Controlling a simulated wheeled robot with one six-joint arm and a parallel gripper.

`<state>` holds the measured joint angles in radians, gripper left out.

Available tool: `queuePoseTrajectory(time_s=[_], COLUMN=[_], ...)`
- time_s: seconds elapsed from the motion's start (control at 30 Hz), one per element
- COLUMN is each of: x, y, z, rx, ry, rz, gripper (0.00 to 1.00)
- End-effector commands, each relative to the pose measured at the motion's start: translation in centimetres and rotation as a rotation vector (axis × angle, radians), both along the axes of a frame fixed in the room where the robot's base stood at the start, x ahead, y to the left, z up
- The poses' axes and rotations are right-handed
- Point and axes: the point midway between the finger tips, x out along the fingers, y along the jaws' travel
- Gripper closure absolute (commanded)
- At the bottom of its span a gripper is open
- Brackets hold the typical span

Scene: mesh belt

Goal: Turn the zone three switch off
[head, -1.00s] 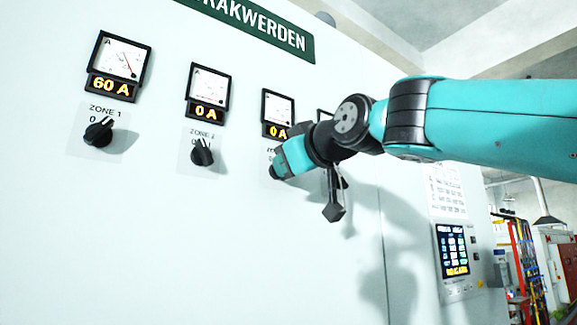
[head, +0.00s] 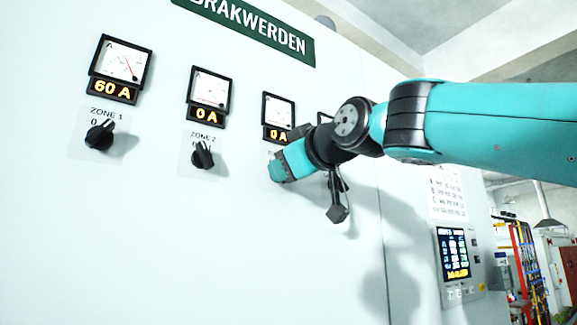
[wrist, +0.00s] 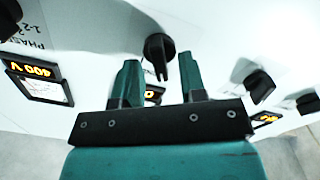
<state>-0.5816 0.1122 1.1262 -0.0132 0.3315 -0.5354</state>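The zone three switch is a black rotary knob; in the wrist view the knob (wrist: 158,50) lies between my two fingers, its handle pointing down the picture. In the head view my gripper (head: 277,170) covers it, below the third meter (head: 279,110) whose display reads 0 A. In the wrist view the teal fingers of my gripper (wrist: 159,62) are apart, one on each side of the knob, with visible gaps. I cannot tell how deep the knob sits between them. The handle's exact setting cannot be read.
The zone 1 knob (head: 100,135) sits below a 60 A display (head: 112,90), and the zone 2 knob (head: 202,156) below a 0 A display (head: 206,116). In the wrist view a 400 V display (wrist: 33,72) is at left. A lit screen (head: 454,253) is on the panel at right.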

Motion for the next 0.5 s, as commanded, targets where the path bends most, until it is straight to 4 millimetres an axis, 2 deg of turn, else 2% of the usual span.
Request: queuePoseTrajectory(time_s=[0.17, 0.27, 0.5], x=[-0.2, -1.1, -5.6], y=[-0.2, -0.7, -3.8], z=[-0.1, -0.2, -0.6], rx=[0.001, 0.002, 0.003], ry=[0.000, -0.001, -0.003], rz=[0.001, 0.000, 0.000], gripper=[0.62, 0.62, 0.62])
